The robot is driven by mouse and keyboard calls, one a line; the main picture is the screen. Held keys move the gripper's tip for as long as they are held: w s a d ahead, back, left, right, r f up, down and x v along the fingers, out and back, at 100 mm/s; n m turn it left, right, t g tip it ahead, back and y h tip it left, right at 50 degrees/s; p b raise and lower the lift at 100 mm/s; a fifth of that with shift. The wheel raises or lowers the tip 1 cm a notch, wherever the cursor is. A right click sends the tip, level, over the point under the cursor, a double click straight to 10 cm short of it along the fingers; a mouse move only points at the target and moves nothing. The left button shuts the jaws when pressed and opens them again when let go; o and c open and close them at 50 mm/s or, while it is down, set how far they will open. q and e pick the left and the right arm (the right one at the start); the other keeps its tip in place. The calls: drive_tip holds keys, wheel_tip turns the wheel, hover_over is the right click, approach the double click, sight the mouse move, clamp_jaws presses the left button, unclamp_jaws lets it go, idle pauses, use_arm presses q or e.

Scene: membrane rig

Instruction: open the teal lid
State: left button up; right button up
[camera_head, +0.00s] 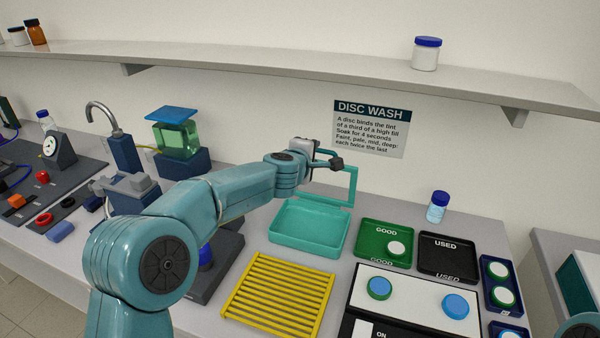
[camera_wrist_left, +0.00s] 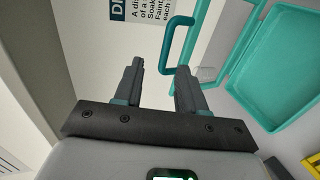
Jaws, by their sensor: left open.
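The teal box (camera_head: 308,243) sits on the bench with its inside showing. Its teal lid (camera_head: 352,186), a frame around a clear pane, stands raised roughly upright at the back of the box. My left gripper (camera_head: 330,160) is at the lid's upper part and hides some of it. In the left wrist view my left gripper (camera_wrist_left: 158,76) is open, with the teal lid handle (camera_wrist_left: 166,48) just beyond and between its fingertips. I see no firm hold on it. The box (camera_wrist_left: 278,62) also shows there at right. My right gripper is out of view.
A yellow rack (camera_head: 278,294) lies in front of the box. A green GOOD tray (camera_head: 384,244) and a black USED tray (camera_head: 447,258) lie to its right. A green-filled tank (camera_head: 177,139) stands behind my left arm. A shelf (camera_head: 270,58) runs above.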

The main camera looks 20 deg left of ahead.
use_arm(q)
drive_tip(key=b+v, duration=0.1)
drive_tip(key=v, duration=0.9)
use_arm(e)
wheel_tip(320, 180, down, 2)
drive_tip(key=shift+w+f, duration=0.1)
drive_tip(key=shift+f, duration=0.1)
use_arm(q)
drive_tip(key=shift+s+r, duration=0.15)
drive_tip(key=shift+r, duration=0.1)
drive_tip(key=shift+f, duration=0.15)
